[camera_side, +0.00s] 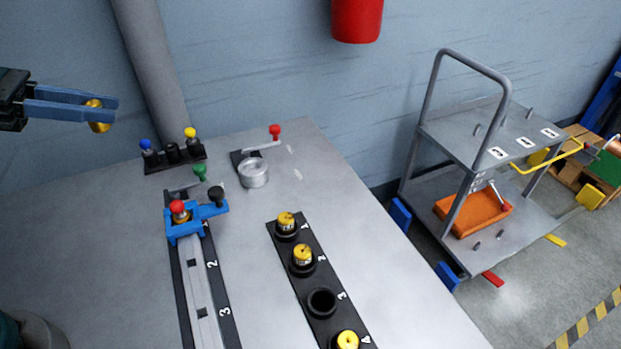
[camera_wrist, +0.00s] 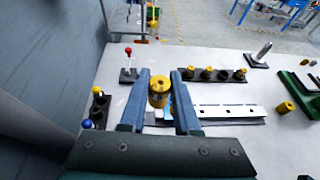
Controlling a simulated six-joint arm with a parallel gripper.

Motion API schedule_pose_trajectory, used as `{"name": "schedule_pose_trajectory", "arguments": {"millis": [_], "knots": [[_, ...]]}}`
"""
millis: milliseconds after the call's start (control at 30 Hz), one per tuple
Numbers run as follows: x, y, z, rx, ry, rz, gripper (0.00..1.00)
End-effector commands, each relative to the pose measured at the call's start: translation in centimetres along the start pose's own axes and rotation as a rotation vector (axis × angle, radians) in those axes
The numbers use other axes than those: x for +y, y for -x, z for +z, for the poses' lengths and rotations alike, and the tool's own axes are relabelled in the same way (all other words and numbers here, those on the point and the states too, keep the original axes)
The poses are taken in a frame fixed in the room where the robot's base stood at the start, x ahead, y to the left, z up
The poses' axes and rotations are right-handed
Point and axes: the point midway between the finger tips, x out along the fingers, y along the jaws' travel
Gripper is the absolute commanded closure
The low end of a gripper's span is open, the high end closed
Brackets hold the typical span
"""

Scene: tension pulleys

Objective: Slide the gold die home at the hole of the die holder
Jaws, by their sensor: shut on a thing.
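My gripper (camera_side: 112,109) is at the upper left of the side view, raised above the table. Its two blue fingers are shut on the gold die (camera_side: 98,127). In the wrist view, the gold die (camera_wrist: 158,93) sits between the fingertips (camera_wrist: 160,88), its round end showing. A round light-grey ring with an open top hole (camera_side: 254,177) stands on the table, right of and below my gripper in the side view. It looks like the die holder. The die is well apart from it. In the wrist view I cannot make out the ring clearly behind the fingers.
A red-knobbed lever (camera_side: 275,132) stands behind the ring. A black stand (camera_side: 174,155) with blue and yellow knobs is nearer my gripper. A blue clamp (camera_side: 185,229) sits on a numbered rail. A black rack (camera_side: 323,329) holds yellow-topped pieces; position 3 is empty.

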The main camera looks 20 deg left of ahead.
Motion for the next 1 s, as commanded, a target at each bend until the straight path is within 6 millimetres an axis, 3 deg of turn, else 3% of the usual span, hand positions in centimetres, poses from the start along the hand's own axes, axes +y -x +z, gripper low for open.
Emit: {"name": "schedule_pose_trajectory", "arguments": {"millis": [100,200,333,467,667,800,1000], "knots": [[-0.9,-0.3,-0.2,-0.002,-0.014,-0.032,1.00],[0.4,-0.1,0.0,-0.001,0.002,0.009,1.00],[1.3,-2.1,0.3,-0.001,0.002,0.005,1.00],[0.9,-5.3,0.7,0.000,-0.012,-0.038,1.00],[-2.0,-11.0,0.9,0.001,-0.055,-0.143,1.00],[-5.3,-14.6,0.7,0.002,-0.091,-0.230,1.00],[-10.5,-17.9,0.2,0.001,-0.144,-0.353,1.00]]}}
